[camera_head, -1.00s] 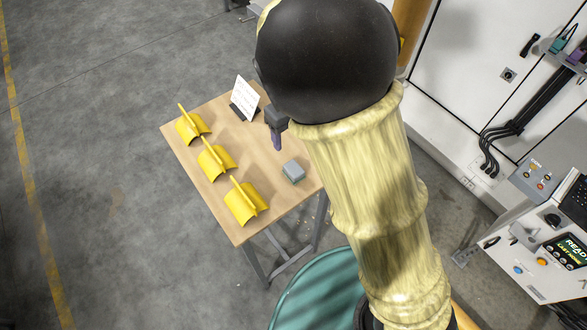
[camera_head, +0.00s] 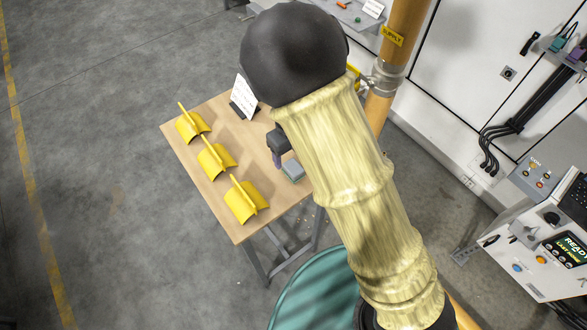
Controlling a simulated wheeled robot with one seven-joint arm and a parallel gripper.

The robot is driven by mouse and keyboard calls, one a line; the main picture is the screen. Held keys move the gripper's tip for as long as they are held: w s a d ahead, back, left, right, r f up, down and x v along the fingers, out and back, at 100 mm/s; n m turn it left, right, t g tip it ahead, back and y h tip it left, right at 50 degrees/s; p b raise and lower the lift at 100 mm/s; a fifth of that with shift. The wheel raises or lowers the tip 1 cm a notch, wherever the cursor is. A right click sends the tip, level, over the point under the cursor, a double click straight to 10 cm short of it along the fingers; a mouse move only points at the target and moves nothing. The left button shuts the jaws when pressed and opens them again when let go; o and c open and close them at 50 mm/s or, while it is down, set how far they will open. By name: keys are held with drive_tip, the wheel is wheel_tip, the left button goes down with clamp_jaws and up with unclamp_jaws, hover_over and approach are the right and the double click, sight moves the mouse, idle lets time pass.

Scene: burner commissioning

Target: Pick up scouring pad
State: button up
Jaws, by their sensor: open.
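The scouring pad (camera_head: 293,170) is a small grey block with a greenish lower edge. It lies on the wooden table top near the table's right edge. My gripper (camera_head: 278,160) is dark with a purplish finger, and it hangs at the pad's upper left side. Only part of the gripper shows beside my arm, which covers the view to the right. I cannot tell whether the fingers touch the pad. The jaws look empty.
Several yellow saddle-shaped pieces (camera_head: 215,160) stand along the table's left side. A white sign (camera_head: 243,92) stands at its back. A teal round drum (camera_head: 320,290) is below, and a control console (camera_head: 540,240) is at the right. A yellow supply pipe (camera_head: 405,40) rises behind my arm.

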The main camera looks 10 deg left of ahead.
sight(293, 167)
drive_tip(key=shift+f, duration=1.45)
drive_tip(key=shift+f, duration=0.1)
drive_tip(key=f, duration=0.2)
drive_tip(key=f+p, duration=0.1)
drive_tip(key=f, duration=0.1)
drive_tip(key=shift+w+d, duration=0.3)
drive_tip(key=shift+d, duration=0.05)
drive_tip(key=shift+a+f, duration=0.1)
drive_tip(key=shift+f, duration=0.4)
drive_tip(key=c, duration=1.2)
drive_tip(key=shift+o, duration=0.2)
